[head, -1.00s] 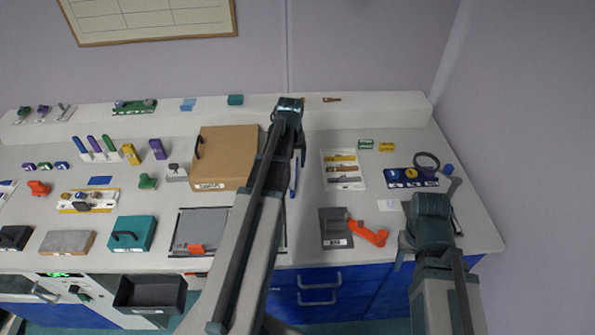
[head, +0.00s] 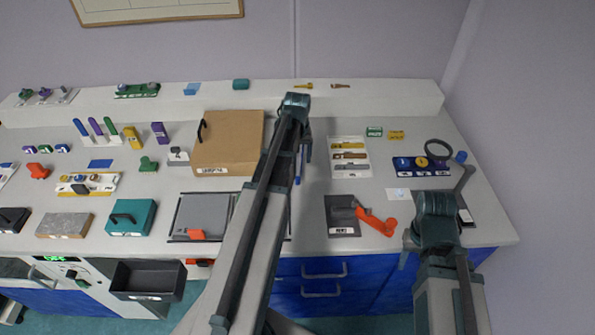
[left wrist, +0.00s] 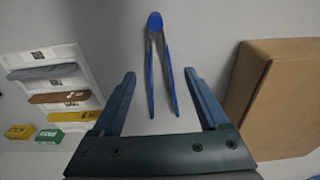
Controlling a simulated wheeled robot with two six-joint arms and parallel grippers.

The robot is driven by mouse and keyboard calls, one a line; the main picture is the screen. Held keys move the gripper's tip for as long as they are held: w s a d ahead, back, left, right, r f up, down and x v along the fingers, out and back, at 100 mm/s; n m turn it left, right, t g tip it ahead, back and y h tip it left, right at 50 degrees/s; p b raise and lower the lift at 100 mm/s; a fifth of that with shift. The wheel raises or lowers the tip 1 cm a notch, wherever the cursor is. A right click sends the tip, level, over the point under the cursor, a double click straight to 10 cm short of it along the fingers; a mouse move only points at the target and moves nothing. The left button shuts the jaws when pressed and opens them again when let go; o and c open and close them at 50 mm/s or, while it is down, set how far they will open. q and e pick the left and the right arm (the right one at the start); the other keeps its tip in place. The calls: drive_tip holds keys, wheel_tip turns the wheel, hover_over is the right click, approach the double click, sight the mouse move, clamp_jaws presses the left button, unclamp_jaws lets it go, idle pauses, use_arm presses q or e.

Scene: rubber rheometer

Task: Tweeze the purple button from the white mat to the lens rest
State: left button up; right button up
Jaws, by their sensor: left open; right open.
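Blue tweezers (left wrist: 152,48) lie in the left wrist view, legs toward my left gripper (left wrist: 160,78); a blue sliver of them (head: 298,178) shows in the head view. My left gripper (head: 303,150) is open and empty. The leg tips appear between its fingers; whether it touches them cannot be told. My right gripper (head: 437,235) hangs over the right front bench edge, open. A small white mat (head: 397,195) lies near it with a faint bluish mark; I cannot make out a purple button. A blue holder (head: 410,174) with round pieces may be the lens rest.
A cardboard box (head: 228,145) stands left of my left gripper; it also shows at right in the left wrist view (left wrist: 275,95). A white tray of strips (head: 349,140) is to the right. An orange-handled grey device (head: 343,230) sits at the front. Bare bench surrounds the tweezers.

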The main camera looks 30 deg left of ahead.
sight(297, 169)
use_arm(q)
drive_tip(key=shift+w+a+f+b, duration=0.1)
drive_tip(key=shift+w+f+b, duration=0.05)
drive_tip(key=shift+f+b, duration=1.5)
use_arm(e)
drive_tip(key=shift+f+p, duration=0.3)
drive_tip(key=shift+f, duration=1.65)
use_arm(q)
drive_tip(key=shift+f, duration=0.2)
drive_tip(key=c, duration=0.7)
wheel_tip(297, 169, up, 12)
drive_tip(key=p, duration=1.2)
use_arm(e)
wheel_tip(297, 169, up, 12)
use_arm(q)
drive_tip(key=shift+f, duration=0.1)
